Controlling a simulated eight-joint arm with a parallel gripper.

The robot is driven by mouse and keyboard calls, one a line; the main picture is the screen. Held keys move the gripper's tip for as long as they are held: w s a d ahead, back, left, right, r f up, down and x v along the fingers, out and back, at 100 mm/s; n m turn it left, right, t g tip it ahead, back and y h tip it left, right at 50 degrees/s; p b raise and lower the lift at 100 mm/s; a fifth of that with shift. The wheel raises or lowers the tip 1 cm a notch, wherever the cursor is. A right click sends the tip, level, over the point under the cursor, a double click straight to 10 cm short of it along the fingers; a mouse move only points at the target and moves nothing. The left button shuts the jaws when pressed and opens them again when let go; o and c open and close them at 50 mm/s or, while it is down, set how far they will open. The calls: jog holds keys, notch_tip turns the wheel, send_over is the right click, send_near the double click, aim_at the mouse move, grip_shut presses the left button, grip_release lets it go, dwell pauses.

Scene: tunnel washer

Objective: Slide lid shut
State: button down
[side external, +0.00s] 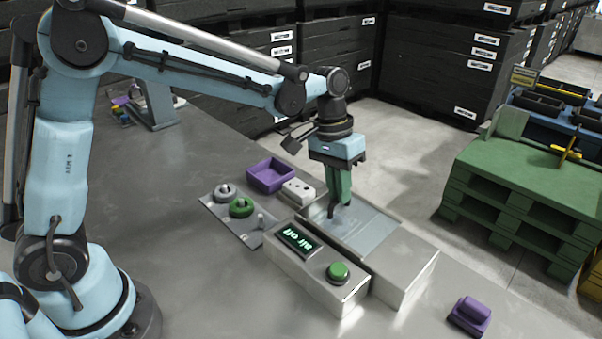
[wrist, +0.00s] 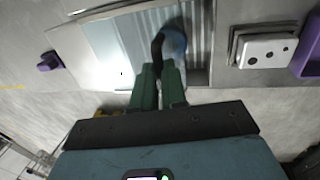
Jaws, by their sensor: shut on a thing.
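The washer (side external: 405,275) is a pale metal box with a clear sliding lid (side external: 370,236) on top. In the wrist view the lid (wrist: 104,46) covers the left and middle of the opening. The ribbed interior (wrist: 200,40) shows uncovered at the right, so the lid is partly open. My gripper (side external: 338,203) points down over the lid's far-left end. In the wrist view its green fingers (wrist: 159,78) are closed on a dark, curved handle (wrist: 172,42) at the lid's edge. The fingers hide part of the handle, and its join to the lid is unclear.
A control box (side external: 318,272) with an "air off" display and green button stands close beside the washer. A white block with dark holes (side external: 298,191), a purple tray (side external: 270,175) and a plate with knobs (side external: 232,215) are nearby. A purple piece (side external: 470,314) lies at front right.

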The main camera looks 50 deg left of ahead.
jog(key=a, duration=0.5)
jog(key=c, duration=1.2)
grip_release()
jog(key=shift+o, duration=0.2)
jog(key=shift+d, duration=0.1)
jog(key=shift+r, duration=0.1)
notch_tip(320, 180, up, 12)
jog(key=a, duration=0.2)
jog(key=shift+a, duration=0.2)
